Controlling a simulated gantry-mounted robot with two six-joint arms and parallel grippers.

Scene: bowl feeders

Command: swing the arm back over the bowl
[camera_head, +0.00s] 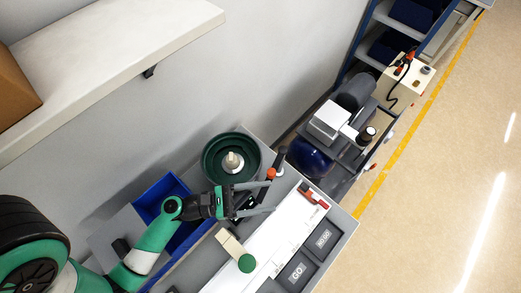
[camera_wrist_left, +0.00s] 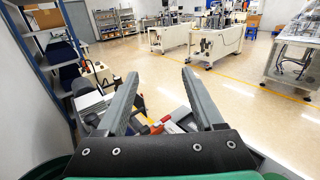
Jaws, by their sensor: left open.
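The dark green feeder bowl (camera_head: 212,163) stands near the wall in the head view, with a pale stepped centre post (camera_head: 232,161). My left gripper (camera_head: 272,196) is open, its two fingers spread and pointing right, just below and to the right of the bowl in the picture. Nothing shows between the fingers. In the left wrist view the same gripper (camera_wrist_left: 160,74) has wide-apart fingers aimed out across the room. My right gripper is in neither view.
A blue bin (camera_head: 166,190) lies left of my gripper. A white strip (camera_head: 272,244) and trays marked GO (camera_head: 297,274) and NOT GO (camera_head: 323,240) lie below right. A red-handled tool (camera_head: 314,196) is near the table edge. A shelf (camera_head: 120,60) juts from the wall.

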